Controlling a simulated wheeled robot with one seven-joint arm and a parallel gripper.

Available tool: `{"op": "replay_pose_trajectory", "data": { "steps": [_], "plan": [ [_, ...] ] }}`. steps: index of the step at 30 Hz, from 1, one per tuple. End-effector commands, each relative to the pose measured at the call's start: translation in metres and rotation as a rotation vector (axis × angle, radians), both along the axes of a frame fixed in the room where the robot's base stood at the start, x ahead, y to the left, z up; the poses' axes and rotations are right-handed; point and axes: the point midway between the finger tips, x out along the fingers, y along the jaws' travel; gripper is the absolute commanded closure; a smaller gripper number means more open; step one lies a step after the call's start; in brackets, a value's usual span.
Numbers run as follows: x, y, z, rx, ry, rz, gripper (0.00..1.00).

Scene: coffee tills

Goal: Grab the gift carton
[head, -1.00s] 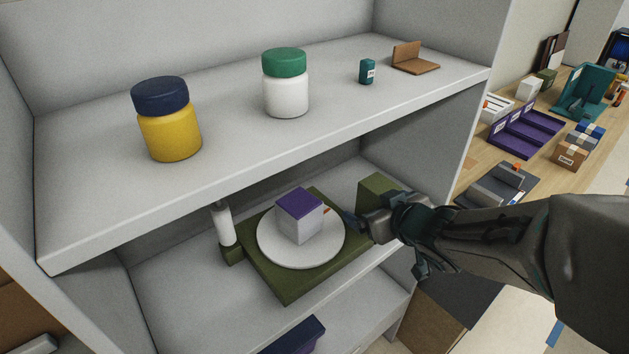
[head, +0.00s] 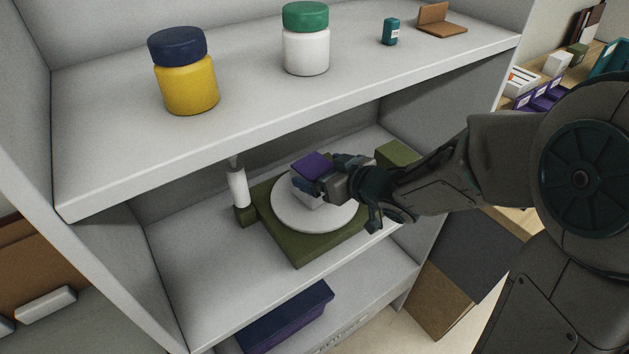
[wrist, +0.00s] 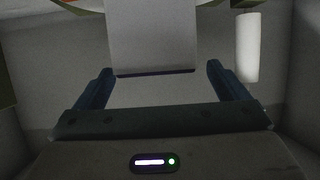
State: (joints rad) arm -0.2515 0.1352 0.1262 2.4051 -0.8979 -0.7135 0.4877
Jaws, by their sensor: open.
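The gift carton, a pale box with a purple top (head: 312,163), stands on a round white plate (head: 290,218) over an olive base (head: 312,250) on the middle shelf. My gripper (head: 322,185) is at the carton's right side in the head view and hides part of it. In the wrist view the carton's pale face (wrist: 153,40) shows at the top, between and ahead of my open fingers (wrist: 160,75). Gaps show between the carton and both fingers.
The upper shelf (head: 240,115) overhangs the carton and holds a yellow jar (head: 188,88), a white jar (head: 306,52) and a small teal container (head: 390,32). A white cylinder (head: 238,187) stands left of the plate. An olive block (head: 398,153) is behind my gripper.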

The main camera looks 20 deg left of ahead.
Motion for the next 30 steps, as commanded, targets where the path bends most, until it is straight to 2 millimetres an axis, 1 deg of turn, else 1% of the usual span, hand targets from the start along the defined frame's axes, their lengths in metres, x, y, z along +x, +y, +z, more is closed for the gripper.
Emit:
{"op": "replay_pose_trajectory", "data": {
  "steps": [5,13,17,23,24,25,26,27,29,30],
  "plan": [
    [0.008,0.010,-0.004,0.000,0.002,0.003,0.06],
    [0.027,0.035,-0.016,0.001,0.001,0.001,0.06],
    [0.031,0.039,-0.018,-0.001,-0.001,0.000,0.06],
    [0.031,0.039,-0.018,-0.001,-0.001,0.000,0.06],
    [0.031,0.039,-0.018,0.000,-0.001,0.000,0.12],
    [0.031,0.039,-0.018,-0.001,-0.001,0.000,0.20],
    [0.031,0.039,-0.018,-0.001,-0.001,0.000,0.29],
    [0.031,0.039,-0.018,0.000,-0.001,0.000,0.40],
    [0.031,0.039,-0.018,0.000,-0.001,0.000,0.56],
    [0.031,0.039,-0.018,0.001,-0.001,0.000,0.60]
  ]
}}
